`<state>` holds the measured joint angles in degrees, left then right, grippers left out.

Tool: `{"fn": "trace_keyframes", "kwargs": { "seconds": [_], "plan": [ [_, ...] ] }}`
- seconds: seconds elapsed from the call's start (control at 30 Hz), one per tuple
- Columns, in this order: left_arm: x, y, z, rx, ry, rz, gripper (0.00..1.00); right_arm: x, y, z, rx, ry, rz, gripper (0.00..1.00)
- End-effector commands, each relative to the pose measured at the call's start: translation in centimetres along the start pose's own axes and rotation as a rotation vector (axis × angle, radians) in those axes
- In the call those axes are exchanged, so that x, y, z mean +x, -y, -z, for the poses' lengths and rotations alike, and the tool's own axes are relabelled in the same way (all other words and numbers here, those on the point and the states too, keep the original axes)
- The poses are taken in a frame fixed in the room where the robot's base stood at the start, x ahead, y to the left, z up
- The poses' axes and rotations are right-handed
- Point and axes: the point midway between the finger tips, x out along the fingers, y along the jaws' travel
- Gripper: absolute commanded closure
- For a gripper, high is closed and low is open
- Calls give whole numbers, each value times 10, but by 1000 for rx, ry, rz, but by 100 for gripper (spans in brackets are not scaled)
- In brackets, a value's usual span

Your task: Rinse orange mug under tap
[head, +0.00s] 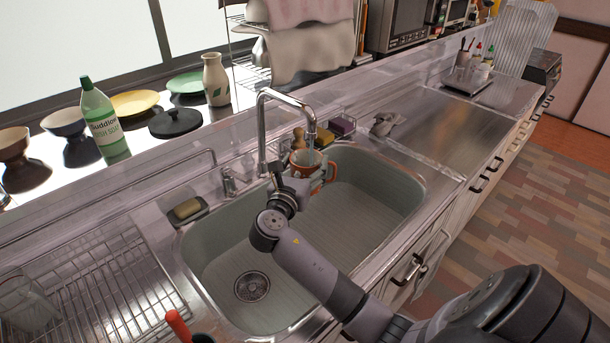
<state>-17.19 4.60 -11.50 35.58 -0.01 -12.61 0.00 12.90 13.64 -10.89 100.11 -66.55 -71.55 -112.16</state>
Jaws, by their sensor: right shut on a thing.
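The orange mug (305,158) is in the head view, held over the far part of the sink (215,262), directly below the end of the tap (312,122). Its pale inside faces up, and it looks roughly upright. My right gripper (300,176) is shut on the mug from the near side. The fingers and the mug's lower part overlap, so the exact contact is partly hidden. I cannot tell whether water runs from the tap. My left gripper is not in view.
A wire drying rack (100,290) lies left of the sink. A soap dish (188,210) sits on the left rim. A green soap bottle (103,120) is on the back ledge. The metal counter (440,135) to the right is mostly clear.

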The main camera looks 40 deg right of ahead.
Motion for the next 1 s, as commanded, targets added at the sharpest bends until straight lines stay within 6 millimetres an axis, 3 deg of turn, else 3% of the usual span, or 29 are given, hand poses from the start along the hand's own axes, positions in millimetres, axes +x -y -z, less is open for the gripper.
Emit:
{"fn": "trace_keyframes", "kwargs": {
  "seconds": [0.47, 1.0],
  "plan": [
    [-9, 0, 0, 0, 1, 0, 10, -8, -3, -2, 1, 3, 0, 72],
    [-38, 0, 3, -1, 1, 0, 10, -25, 32, -3, -1, 3, 0, 72]
  ]
}}
